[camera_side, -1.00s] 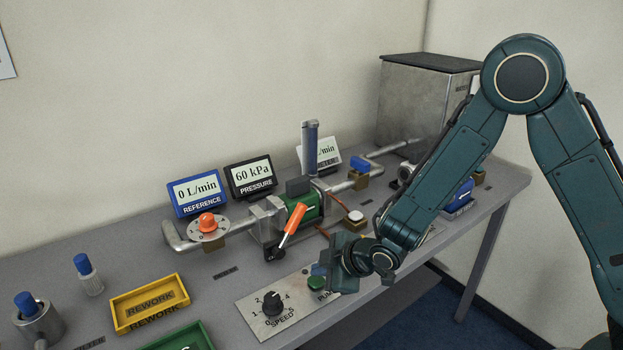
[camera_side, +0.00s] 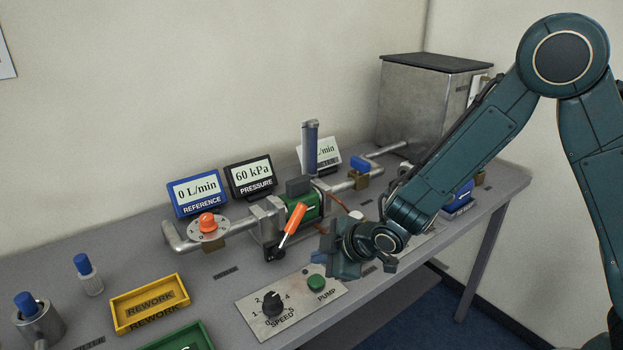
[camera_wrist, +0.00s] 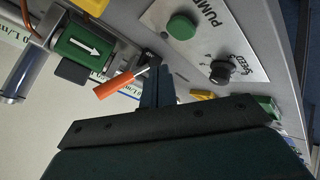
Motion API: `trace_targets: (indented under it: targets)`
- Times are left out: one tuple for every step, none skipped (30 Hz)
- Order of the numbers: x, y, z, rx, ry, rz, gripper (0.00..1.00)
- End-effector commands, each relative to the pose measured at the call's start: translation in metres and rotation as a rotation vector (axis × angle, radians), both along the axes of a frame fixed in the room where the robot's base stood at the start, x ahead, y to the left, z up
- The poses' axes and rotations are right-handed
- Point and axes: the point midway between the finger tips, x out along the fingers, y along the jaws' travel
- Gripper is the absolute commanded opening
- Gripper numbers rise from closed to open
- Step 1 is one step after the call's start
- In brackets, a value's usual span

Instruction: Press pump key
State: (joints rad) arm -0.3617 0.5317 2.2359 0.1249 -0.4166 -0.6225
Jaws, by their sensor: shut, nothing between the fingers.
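The pump key is a round green button (camera_side: 317,283) on the light control panel (camera_side: 255,314), next to the PUMP label. It also shows in the wrist view (camera_wrist: 181,26), uncovered. My gripper (camera_side: 320,257) is shut and empty, above and slightly behind the button in the side view, apart from it. In the wrist view its closed fingers (camera_wrist: 158,78) point toward the pump and panel edge. The reference display (camera_side: 197,191) reads 0 L/min and the pressure display (camera_side: 249,178) reads 60 kPa.
The black speed knob (camera_side: 272,303) sits left of the button. An orange-handled valve lever (camera_side: 293,224) and the green pump (camera_side: 305,207) stand close behind my gripper. A yellow rework tray (camera_side: 150,304) lies further left. The table's front edge is near the panel.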

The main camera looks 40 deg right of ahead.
Motion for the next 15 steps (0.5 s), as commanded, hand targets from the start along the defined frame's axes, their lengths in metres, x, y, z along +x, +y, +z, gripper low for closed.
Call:
trace_targets:
  targets:
    - [0.000,0.000,0.005,0.001,-0.003,0.000,0.00]
    - [0.000,0.000,0.007,0.001,-0.003,0.000,0.00]
    - [0.000,0.000,0.009,0.001,-0.002,0.001,0.00]
    - [0.000,0.000,0.011,0.001,-0.002,0.001,0.00]
    - [0.000,0.000,0.012,0.001,-0.002,0.001,0.00]
    - [0.000,0.000,0.014,0.000,-0.001,0.000,0.00]
    - [0.000,0.000,0.015,0.000,-0.001,0.000,0.00]
    - [0.000,0.000,0.016,0.000,-0.001,0.000,0.00]
    - [0.000,0.000,0.016,0.000,0.000,0.000,0.00]
    - [0.000,0.000,0.016,0.000,0.000,0.000,0.00]
    - [0.000,0.000,0.016,-0.001,0.000,0.001,0.00]
    - [0.000,0.000,0.016,-0.001,0.000,0.001,0.00]
    - [0.000,0.000,0.016,-0.001,0.000,0.001,0.00]
    - [0.000,0.000,0.016,-0.001,0.000,0.001,0.00]
    - [0.000,0.000,0.016,-0.001,0.000,0.001,0.00]
